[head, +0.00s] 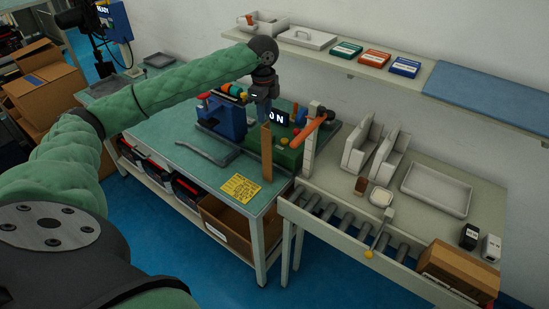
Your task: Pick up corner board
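A tall, narrow brown board (266,153), which I take to be the corner board, is upright near the front right corner of the green-topped table. My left gripper (264,116) points down right at its top end. The fingers look closed together on the board, though the contact is small and dark in the head view. I cannot tell whether the board's lower end touches the table. My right gripper is not in view.
A blue machine (222,116) and a green fixture (290,150) stand close behind the board. A yellow label (241,187) lies on the table (190,160). A roller bench with a white tray (436,190) and a cardboard box (458,270) is to the right. A shelf (340,58) runs above.

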